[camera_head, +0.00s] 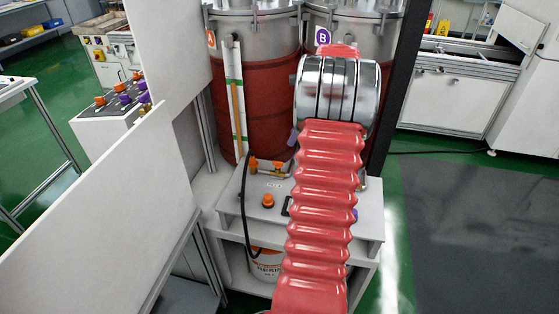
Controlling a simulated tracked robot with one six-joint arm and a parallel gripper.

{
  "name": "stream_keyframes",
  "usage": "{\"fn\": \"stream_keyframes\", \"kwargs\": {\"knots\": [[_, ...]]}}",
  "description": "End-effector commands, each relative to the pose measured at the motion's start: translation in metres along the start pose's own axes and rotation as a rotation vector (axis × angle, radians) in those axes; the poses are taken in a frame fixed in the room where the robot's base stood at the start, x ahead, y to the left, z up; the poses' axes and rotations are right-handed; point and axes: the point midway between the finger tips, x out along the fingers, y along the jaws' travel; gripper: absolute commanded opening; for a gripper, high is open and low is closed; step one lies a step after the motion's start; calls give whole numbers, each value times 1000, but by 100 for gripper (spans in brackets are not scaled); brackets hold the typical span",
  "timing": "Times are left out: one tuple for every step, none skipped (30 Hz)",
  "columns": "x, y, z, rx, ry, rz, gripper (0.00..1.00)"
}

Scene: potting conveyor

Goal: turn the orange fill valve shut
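The orange fill valve (267,166) is small in the head view, on brass fittings at the foot of the left tank, just above the white bench top. Its orange part seems to lie roughly along the pipe, but it is too small to tell its exact turn. My red bellows-covered arm and silver wrist rise through the middle of the view, to the right of the valve. My gripper is hidden beyond the wrist, so its fingers and its distance from the valve do not show.
The left red tank (250,105) has a sight tube with orange fill (238,110). A second tank with a purple B label (322,37) stands behind my arm. An orange knob (268,201) and black hose (244,205) are on the bench (235,190). A white panel (110,215) blocks the left.

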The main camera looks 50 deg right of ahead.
Motion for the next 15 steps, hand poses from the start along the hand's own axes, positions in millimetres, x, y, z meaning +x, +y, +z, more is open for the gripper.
{"fn": "stream_keyframes", "kwargs": {"knots": [[4,0,0,0,0,2,34],[7,0,0,0,0,2,34],[12,0,0,0,0,3,34],[15,1,0,0,0,3,34],[19,1,0,0,0,3,34],[25,1,0,1,1,3,34],[29,1,0,1,1,4,34],[34,1,0,0,1,4,34],[40,1,0,0,1,3,34],[45,1,0,-1,1,3,34],[49,1,0,-1,1,4,34],[56,1,0,-1,1,4,34],[60,1,0,-1,1,4,34],[65,1,0,-1,0,4,34],[71,1,0,-1,0,3,34]]}}
